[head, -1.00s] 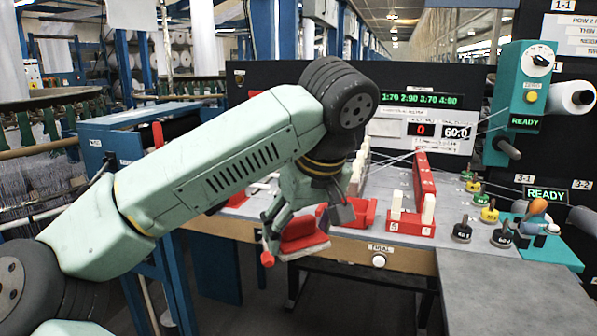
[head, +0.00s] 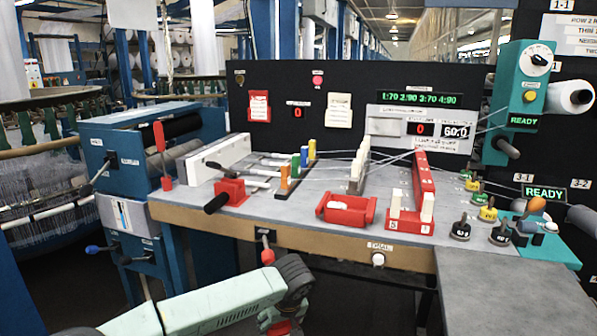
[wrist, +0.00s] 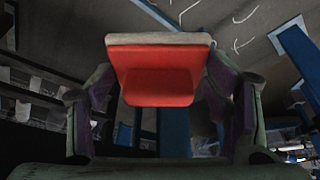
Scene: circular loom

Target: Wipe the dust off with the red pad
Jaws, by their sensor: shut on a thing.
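My gripper (wrist: 160,100) is shut on the red pad (wrist: 155,82), with a finger on each side of it in the wrist view. The pad has a red block-shaped grip and a pale grey layer along its far edge. In the head view my gripper (head: 282,324) is at the bottom edge, low in front of the table, with only a bit of the red pad (head: 281,328) showing. The pad is clear of the tabletop. I cannot make out dust on any surface in these frames.
A blue machine (head: 125,165) stands left.

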